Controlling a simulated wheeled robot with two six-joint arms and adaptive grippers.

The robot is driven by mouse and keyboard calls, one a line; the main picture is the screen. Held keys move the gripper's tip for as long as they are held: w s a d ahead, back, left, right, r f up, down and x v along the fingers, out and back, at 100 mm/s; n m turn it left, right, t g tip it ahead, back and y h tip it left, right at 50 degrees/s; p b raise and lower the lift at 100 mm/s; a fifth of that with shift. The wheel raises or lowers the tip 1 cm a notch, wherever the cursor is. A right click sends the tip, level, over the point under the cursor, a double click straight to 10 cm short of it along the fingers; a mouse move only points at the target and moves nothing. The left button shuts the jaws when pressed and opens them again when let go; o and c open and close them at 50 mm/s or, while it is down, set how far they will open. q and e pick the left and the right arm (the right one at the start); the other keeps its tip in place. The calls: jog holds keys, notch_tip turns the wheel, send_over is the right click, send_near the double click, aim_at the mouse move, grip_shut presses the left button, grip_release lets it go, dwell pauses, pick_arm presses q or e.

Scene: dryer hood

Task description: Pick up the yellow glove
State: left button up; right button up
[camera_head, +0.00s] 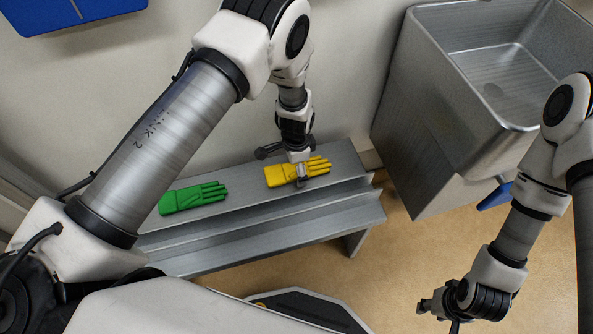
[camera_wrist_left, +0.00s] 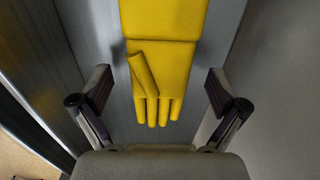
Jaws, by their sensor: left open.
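The yellow glove (camera_head: 283,174) lies flat on a grey metal bench (camera_head: 345,157), its fingers toward the right in the head view. My left gripper (camera_head: 300,180) is over its finger end. In the left wrist view the glove (camera_wrist_left: 165,60) fills the middle, with its fingers pointing down toward the gripper base. The left gripper (camera_wrist_left: 160,98) is open, with one finger on each side of the glove and visible gaps between. My right gripper (camera_head: 433,312) is at the lower right, far from the bench; its fingers are too small to read.
A green glove (camera_head: 192,198) lies on the bench left of the yellow one. A steel sink (camera_head: 430,110) stands right of the bench, with a blue item (camera_head: 494,196) at its lower side. A blue panel (camera_head: 70,12) is at the upper left. Tan floor (camera_head: 400,260) is open in front.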

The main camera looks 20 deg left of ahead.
pick_arm(q)
jog(key=shift+r, duration=0.1)
jog(key=shift+c, duration=0.4)
jog(key=c, duration=1.2)
jog(key=shift+o, duration=0.2)
jog(key=shift+r, duration=0.1)
